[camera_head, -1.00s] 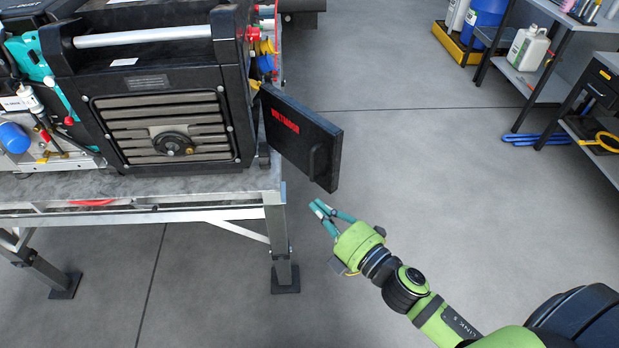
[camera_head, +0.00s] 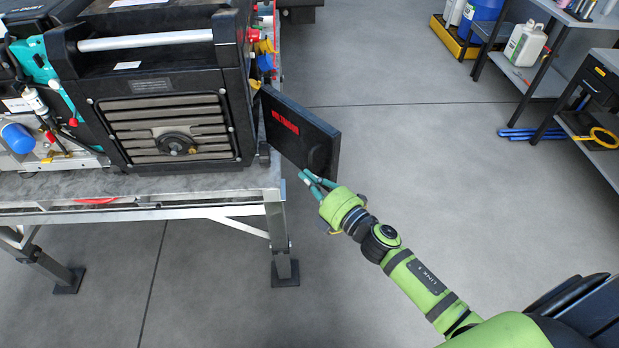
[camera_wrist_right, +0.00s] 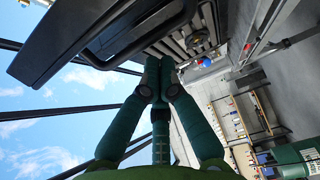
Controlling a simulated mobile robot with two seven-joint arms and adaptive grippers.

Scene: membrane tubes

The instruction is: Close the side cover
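The side cover (camera_head: 300,135) is a black panel with red lettering. It stands swung out from the right edge of the black machine (camera_head: 165,125), with a dark handle near its free end. My right gripper (camera_head: 311,178) is at the cover's lower edge near the handle; contact is unclear. In the right wrist view the teal fingers (camera_wrist_right: 160,72) converge at their tips with nothing visible between them. The cover (camera_wrist_right: 65,35) and its bar handle (camera_wrist_right: 135,45) show just above and left of the fingers. My left gripper is out of view.
The machine sits on a metal-framed table (camera_head: 230,190). Colored fittings (camera_head: 264,48) line its right side behind the cover. Open floor lies right of the cover. Shelving (camera_head: 535,80) with a white jug (camera_head: 525,44) stands at the upper right.

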